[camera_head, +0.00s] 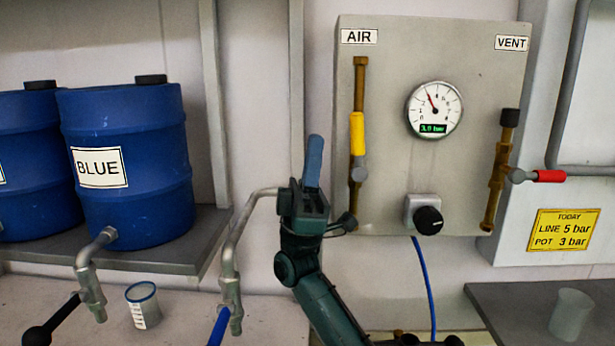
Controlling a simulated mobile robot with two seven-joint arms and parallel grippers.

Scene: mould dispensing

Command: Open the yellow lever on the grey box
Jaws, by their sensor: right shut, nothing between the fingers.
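The grey box (395,125) is fixed to the wall and carries a brass AIR pipe (360,85) on its left side. The yellow lever (357,134) points straight up along that pipe, above its grey pivot. My right gripper (314,158) is shut and empty, with its blue fingers pointing up. In the picture it is left of the yellow lever, with a gap between them. My left gripper is not in view.
A gauge (434,109) reads 3.0 bar above a black knob (428,220). A red lever (549,176) sticks out right from the VENT pipe. Metal taps (231,285) and blue drums (130,205) stand at left. A yellow sign (563,230) hangs at right.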

